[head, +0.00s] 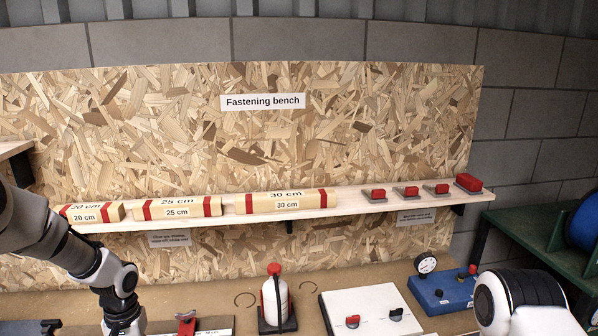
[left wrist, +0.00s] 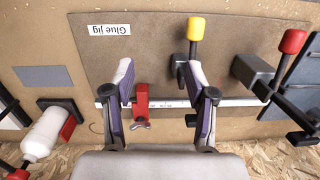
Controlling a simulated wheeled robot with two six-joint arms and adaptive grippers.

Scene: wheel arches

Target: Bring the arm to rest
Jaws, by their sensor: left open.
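My left arm comes in from the left in the head view, and its gripper is at the bottom edge, mostly cut off. In the left wrist view my left gripper (left wrist: 160,85) is open, with its two fingers spread above the board labelled "Glue jig" (left wrist: 145,60). A red clamp piece (left wrist: 142,100) on a pale bar (left wrist: 235,101) shows between the fingers, and nothing is visibly held. The red piece also shows in the head view (head: 187,322). A white and black part of my right arm is at the lower right of the head view; its gripper is not seen.
A white bottle (head: 276,298) with a red cap stands in a dark holder on the bench. Right of it are a white panel (head: 360,303) and a blue box (head: 440,293) with a gauge. A shelf (head: 345,201) behind bears labelled wooden blocks and red-topped clamps. Yellow-topped (left wrist: 195,30) and red-topped (left wrist: 291,42) posts stand by the jig.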

